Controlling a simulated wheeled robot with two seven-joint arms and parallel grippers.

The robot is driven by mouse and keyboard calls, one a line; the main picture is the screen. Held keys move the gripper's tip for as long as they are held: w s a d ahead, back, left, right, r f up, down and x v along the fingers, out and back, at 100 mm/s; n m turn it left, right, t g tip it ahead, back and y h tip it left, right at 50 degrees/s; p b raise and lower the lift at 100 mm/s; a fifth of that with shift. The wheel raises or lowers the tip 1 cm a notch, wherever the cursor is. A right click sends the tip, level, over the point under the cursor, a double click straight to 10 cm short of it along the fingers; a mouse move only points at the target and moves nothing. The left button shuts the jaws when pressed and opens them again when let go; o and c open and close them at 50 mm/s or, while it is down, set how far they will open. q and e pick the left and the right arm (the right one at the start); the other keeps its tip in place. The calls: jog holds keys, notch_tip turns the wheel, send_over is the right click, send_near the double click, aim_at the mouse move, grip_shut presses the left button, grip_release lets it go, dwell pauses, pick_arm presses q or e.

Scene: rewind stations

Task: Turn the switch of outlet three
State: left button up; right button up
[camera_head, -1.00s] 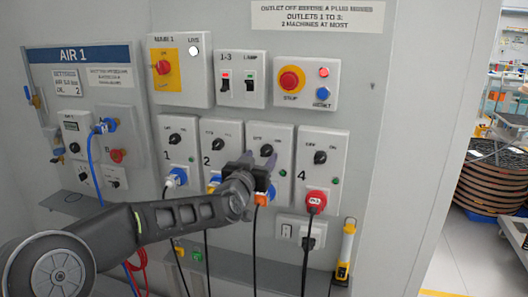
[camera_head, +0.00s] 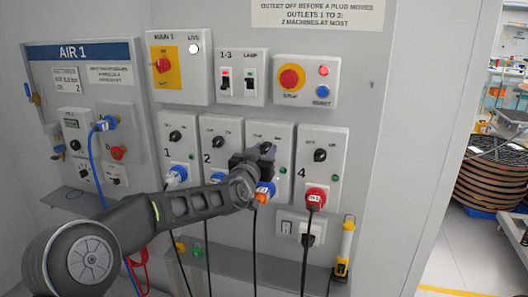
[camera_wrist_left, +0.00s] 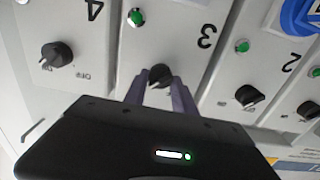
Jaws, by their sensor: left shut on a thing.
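The outlet three panel (camera_head: 283,133) is in the middle of the lower row, partly hidden by my left gripper (camera_head: 262,153). Its switch is a dark round knob (camera_wrist_left: 160,74); in the left wrist view, seen upside down, it sits between the two grey fingers of my left gripper (camera_wrist_left: 160,84). The gripper is shut on this knob. The panel's small lamp (camera_wrist_left: 136,17) is green. The number 3 (camera_wrist_left: 204,42) shows beside the knob. A blue plug (camera_head: 265,187) is in the socket below, close to the gripper. My right gripper is not in view.
Outlet two (camera_head: 222,130) and outlet four (camera_head: 322,142) flank it closely, each with its own knob. A red plug (camera_head: 315,197) is in outlet four. Above are a switch box (camera_head: 241,78) and a stop box (camera_head: 306,82). Black cables hang below the outlets.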

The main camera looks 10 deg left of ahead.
pick_arm(q)
grip_shut()
jog(key=n+b, duration=0.3)
jog(key=shift+f, duration=0.2)
jog(key=n+b, duration=0.4)
jog(key=shift+a, duration=0.1)
jog(key=n+b, duration=0.3)
jog(key=n, duration=0.2)
jog(key=shift+n, duration=0.4)
jog(key=n+b, duration=0.1)
jog(key=n, duration=0.4)
jog(key=shift+a+b, duration=0.1)
jog(key=shift+b, duration=0.25)
